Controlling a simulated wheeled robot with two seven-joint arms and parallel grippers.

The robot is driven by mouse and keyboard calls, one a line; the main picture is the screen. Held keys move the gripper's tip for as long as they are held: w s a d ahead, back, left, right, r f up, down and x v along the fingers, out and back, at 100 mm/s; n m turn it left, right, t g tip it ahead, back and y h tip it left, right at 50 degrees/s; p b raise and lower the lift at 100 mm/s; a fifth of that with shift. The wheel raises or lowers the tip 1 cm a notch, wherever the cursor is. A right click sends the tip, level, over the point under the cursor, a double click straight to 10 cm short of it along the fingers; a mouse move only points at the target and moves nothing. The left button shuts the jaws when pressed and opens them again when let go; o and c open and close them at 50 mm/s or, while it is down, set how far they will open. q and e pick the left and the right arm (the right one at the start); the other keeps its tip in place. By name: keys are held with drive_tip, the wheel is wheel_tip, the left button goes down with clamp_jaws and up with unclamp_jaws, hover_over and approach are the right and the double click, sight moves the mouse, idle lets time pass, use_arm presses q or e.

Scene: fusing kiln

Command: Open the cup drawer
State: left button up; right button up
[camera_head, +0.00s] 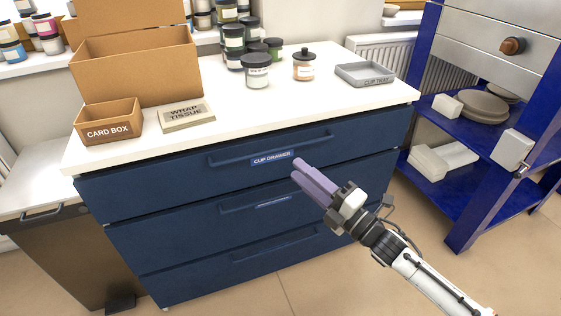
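The cup drawer (195,178) is the top one in a dark blue cabinet and looks closed, its front flush with the drawers below. Its long bar handle (240,154) runs across the upper front, with a small blue label (272,158) just below the bar. My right gripper (296,170) comes in from the lower right. Its two purple fingers lie side by side with no clear gap and nothing between them. The fingertips are in front of the drawer, below and right of the label; I see no hold on the handle. My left gripper is not in view.
The white worktop holds a card box (108,129), a larger carton (140,75), a wrap tissue pad (186,115), several jars and a grey tray (365,75). A blue shelf unit (470,190) stands at right, a bin (75,250) at left. Floor in front is clear.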

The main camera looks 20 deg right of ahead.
drive_tip(key=b+x, duration=0.1)
drive_tip(key=x, duration=0.6)
drive_tip(key=shift+w+a, duration=0.2)
drive_tip(key=shift+w, duration=0.2)
drive_tip(key=shift+c, duration=0.4)
clamp_jaws()
